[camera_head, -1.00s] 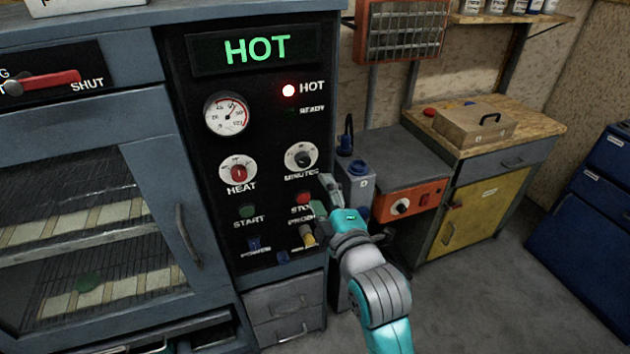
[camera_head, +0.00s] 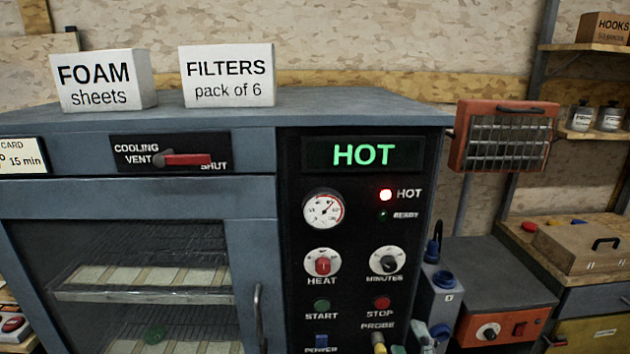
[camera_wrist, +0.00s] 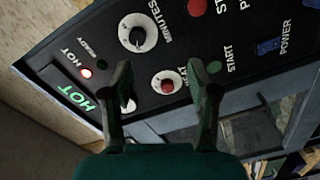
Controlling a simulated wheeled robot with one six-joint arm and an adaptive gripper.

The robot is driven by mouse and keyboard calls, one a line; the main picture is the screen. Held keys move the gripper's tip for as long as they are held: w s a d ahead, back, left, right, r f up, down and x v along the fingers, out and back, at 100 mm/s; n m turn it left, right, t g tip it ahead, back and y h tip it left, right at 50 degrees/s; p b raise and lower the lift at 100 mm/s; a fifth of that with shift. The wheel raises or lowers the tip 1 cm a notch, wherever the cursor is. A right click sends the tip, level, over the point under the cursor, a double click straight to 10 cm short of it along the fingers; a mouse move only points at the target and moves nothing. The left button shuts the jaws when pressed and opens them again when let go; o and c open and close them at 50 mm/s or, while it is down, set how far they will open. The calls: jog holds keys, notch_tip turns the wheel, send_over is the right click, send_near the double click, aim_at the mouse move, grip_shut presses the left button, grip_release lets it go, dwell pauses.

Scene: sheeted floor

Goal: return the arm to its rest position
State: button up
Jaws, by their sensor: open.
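My gripper (camera_head: 420,342) shows only as its tip at the bottom edge of the head view, right of the yellow probe plug (camera_head: 379,343). The control panel (camera_wrist: 185,50) lies beyond the fingers and looks turned in that view. The red heat knob (camera_wrist: 168,85) shows between the fingers, apart from them as far as I can tell.
The oven's black panel (camera_head: 350,230) has a lit green HOT display (camera_head: 364,154) and a lit red lamp (camera_head: 385,195). The vent lever (camera_head: 187,159) is toward SHUT.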

jog(key=s+f+m+g, duration=0.1)
jog(key=s+f+m, duration=0.6)
jog(key=s+f, duration=0.9)
jog(key=s+m+g, duration=0.1)
jog(key=s+m, duration=0.5)
jog(key=s, duration=1.6)
jog(key=shift+s+r+g, duration=0.25)
jog(key=shift+r+g, duration=0.05)
jog(key=shift+g, duration=0.1)
